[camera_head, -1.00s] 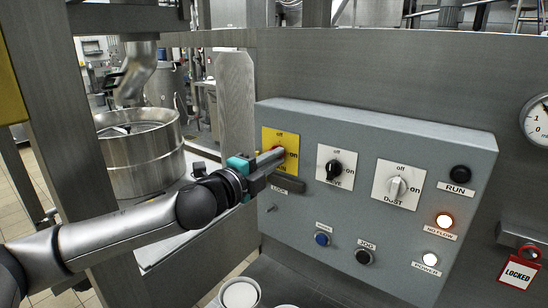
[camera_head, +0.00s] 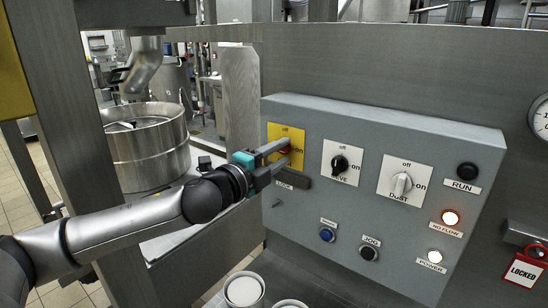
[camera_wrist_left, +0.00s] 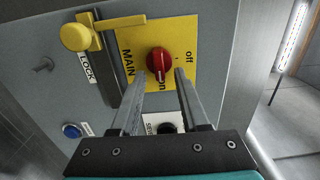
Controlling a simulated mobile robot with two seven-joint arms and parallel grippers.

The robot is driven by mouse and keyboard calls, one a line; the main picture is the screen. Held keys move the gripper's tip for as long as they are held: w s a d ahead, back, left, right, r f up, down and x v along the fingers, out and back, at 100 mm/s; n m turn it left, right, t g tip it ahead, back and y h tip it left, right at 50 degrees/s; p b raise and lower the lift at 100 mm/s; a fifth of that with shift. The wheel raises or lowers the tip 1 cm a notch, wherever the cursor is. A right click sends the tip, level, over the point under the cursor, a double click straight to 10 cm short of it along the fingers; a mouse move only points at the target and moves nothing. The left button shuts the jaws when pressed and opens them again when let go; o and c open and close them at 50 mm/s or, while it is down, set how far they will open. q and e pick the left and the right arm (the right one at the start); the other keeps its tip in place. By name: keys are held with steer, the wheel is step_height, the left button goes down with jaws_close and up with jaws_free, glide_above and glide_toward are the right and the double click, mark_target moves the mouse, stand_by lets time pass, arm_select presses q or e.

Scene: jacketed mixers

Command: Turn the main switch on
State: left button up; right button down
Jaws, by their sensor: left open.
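The main switch is a red round knob (camera_wrist_left: 159,62) on a yellow plate (camera_wrist_left: 113,40) marked off, on and MAIN. In the left wrist view its white mark seems to point toward "on". In the head view the knob is mostly hidden by my left gripper (camera_head: 286,153), on the yellow plate (camera_head: 296,132). My left gripper is open, with one finger on each side of the knob in the wrist view (camera_wrist_left: 160,75); I cannot tell whether they touch it. My right gripper is not in view.
A dark lock bar (camera_head: 292,180) with a yellow handle (camera_wrist_left: 75,37) lies beside the plate. The no-flow lamp (camera_head: 450,217) and power lamp (camera_head: 435,256) glow. A steel bowl (camera_head: 150,150) stands left.

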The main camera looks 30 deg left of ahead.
arm_select(q)
steer(key=shift+s, duration=0.1)
steer(key=s+a+p, duration=0.1)
steer(key=s, duration=1.4)
stand_by(0.7)
steer(key=shift+a, duration=0.1)
stand_by(0.4)
